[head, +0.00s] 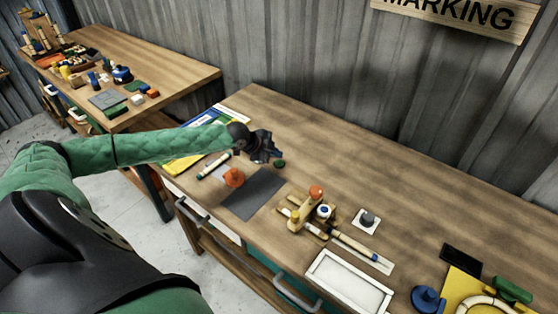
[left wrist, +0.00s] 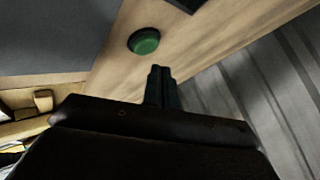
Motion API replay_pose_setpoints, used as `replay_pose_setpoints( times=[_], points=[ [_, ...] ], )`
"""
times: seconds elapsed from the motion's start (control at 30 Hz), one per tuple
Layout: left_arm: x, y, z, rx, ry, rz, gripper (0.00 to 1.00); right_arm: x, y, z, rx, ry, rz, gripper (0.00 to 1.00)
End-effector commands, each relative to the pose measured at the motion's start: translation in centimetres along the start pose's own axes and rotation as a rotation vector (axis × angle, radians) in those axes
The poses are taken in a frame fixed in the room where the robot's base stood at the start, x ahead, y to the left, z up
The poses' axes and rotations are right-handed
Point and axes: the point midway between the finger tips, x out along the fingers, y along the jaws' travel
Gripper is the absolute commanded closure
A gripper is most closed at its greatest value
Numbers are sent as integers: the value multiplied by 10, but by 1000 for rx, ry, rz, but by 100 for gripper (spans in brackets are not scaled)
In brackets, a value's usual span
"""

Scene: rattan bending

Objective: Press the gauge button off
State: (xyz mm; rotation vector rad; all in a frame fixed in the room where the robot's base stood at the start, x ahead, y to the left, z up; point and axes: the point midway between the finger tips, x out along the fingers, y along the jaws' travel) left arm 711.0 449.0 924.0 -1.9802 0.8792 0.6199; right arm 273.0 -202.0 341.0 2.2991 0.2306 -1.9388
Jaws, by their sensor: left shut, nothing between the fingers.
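A small round green button (head: 279,163) with a dark base sits on the marking table, just right of my left gripper (head: 271,153) in the head view. It also shows in the left wrist view as a green button (left wrist: 144,41), beyond and slightly left of the fingertips. My left gripper is shut and empty, with its fingers (left wrist: 158,72) together. The tips look close to the button, and a gap shows between them in the wrist view. I cannot tell whether the button is pressed. My right gripper is not in view.
A dark mat (head: 252,194) and an orange knob-like piece (head: 234,177) lie near my left gripper. A wooden fixture (head: 305,210) with an orange knob stands further right, and a white tray (head: 348,283) lies at the front. The table's back strip is clear up to the corrugated wall (head: 330,70).

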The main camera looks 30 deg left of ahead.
Motion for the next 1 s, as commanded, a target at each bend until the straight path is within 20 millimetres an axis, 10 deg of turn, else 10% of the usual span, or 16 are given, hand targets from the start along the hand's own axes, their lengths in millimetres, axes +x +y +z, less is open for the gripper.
replay_pose_setpoints(
  times=[1.0],
  points=[
    [-29, -21, -21, 0, 0, 0, 100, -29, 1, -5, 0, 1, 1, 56]
  ],
)
